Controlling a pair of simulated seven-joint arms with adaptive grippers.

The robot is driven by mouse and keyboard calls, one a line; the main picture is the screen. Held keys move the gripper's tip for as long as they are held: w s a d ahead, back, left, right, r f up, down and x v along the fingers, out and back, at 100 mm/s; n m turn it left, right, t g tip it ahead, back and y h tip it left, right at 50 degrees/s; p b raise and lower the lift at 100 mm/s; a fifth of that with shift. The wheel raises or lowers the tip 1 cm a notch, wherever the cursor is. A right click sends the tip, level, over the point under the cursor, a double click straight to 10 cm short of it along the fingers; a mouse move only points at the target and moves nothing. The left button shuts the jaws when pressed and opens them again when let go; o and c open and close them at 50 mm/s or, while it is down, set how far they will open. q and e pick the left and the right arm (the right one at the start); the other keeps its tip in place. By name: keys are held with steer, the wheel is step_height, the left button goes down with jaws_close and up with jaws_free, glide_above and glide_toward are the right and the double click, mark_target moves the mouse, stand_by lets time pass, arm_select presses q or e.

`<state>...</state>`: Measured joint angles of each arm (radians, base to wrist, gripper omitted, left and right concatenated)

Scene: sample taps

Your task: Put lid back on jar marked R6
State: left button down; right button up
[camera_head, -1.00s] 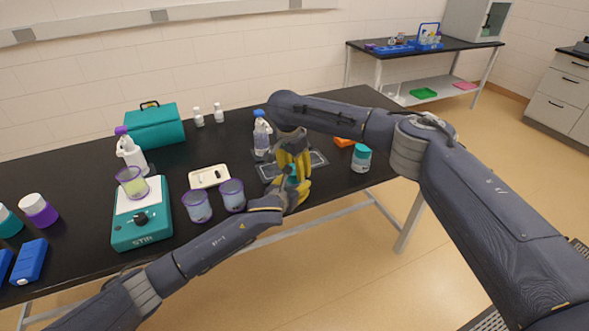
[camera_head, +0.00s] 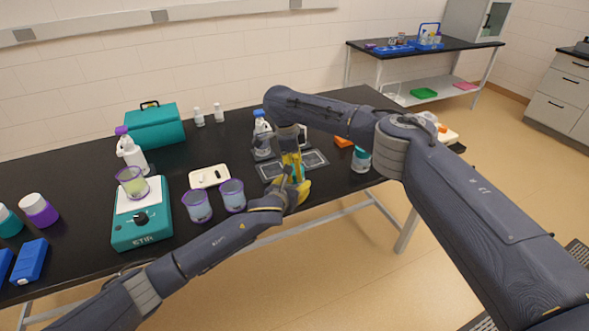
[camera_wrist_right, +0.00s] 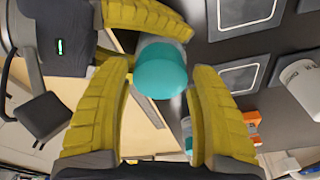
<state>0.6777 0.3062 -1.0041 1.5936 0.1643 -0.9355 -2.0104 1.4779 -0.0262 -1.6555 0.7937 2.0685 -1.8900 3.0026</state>
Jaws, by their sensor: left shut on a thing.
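A jar with a teal lid (camera_wrist_right: 160,75) is held in my left gripper (camera_head: 291,194), whose yellow fingers are shut on its pale body (camera_wrist_right: 164,44). The lid sits on top of the jar; I cannot tell how tightly. Its label is not readable. My right gripper (camera_wrist_right: 160,72) is open, its fingertips on either side of the lid with small gaps showing. In the head view the jar is mostly hidden by the fingers. A second jar with a teal lid (camera_head: 361,159) stands on the table to the right.
Dark framed mats (camera_head: 314,158) lie behind the grippers, with a blue-capped bottle (camera_head: 261,125) behind them. An orange object (camera_head: 343,142) lies near the second jar. Two purple-rimmed beakers (camera_head: 232,196), a white tray (camera_head: 209,176) and a teal stirrer (camera_head: 142,225) stand to the left.

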steer(key=shift+o, duration=1.2)
steer(key=shift+r, duration=2.35)
steer(key=shift+o, duration=0.3)
